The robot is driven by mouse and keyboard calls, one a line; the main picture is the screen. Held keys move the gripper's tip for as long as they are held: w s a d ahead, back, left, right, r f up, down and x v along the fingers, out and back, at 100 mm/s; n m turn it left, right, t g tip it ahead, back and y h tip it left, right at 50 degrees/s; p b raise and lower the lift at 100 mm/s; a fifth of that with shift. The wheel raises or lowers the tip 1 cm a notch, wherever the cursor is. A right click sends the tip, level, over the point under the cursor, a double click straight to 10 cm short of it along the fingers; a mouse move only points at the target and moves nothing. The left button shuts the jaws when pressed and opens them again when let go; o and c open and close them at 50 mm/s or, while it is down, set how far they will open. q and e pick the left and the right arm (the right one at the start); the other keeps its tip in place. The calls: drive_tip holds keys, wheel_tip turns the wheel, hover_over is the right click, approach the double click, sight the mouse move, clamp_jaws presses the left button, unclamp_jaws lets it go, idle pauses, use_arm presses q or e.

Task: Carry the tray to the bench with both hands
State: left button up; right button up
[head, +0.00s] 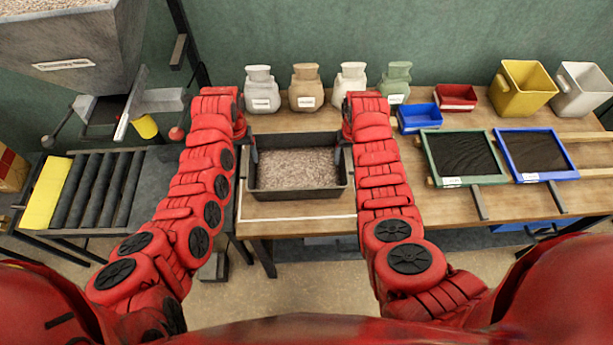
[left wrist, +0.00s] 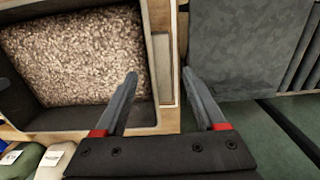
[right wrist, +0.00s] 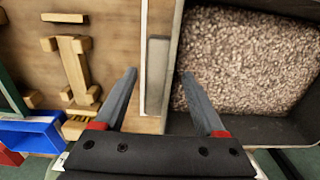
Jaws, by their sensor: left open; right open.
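The dark tray (head: 300,192), filled with brownish grain, rests flat on the wooden bench (head: 420,205). My left gripper (head: 254,152) is at its left side and my right gripper (head: 340,153) at its right side. In the left wrist view the open fingers (left wrist: 163,80) stand on either side of the tray's side wall and grey handle (left wrist: 165,68). In the right wrist view the open fingers (right wrist: 158,76) likewise stand either side of the other handle (right wrist: 156,62). Whether any finger touches the tray is unclear.
Several sacks (head: 306,88) stand behind the tray. Blue (head: 419,117) and red (head: 457,97) bins, framed dark screens (head: 462,155) and a yellow bucket (head: 522,88) are to the right. A roller stand (head: 95,190) is left, beneath a hopper. A white line (head: 300,219) marks the bench front.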

drive_tip(key=shift+w+r, duration=0.1)
drive_tip(key=shift+r, duration=0.4)
use_arm(q)
wheel_tip(320, 180, up, 9)
drive_tip(key=shift+f, duration=0.15)
use_arm(e)
wheel_tip(320, 180, up, 11)
idle(0.5)
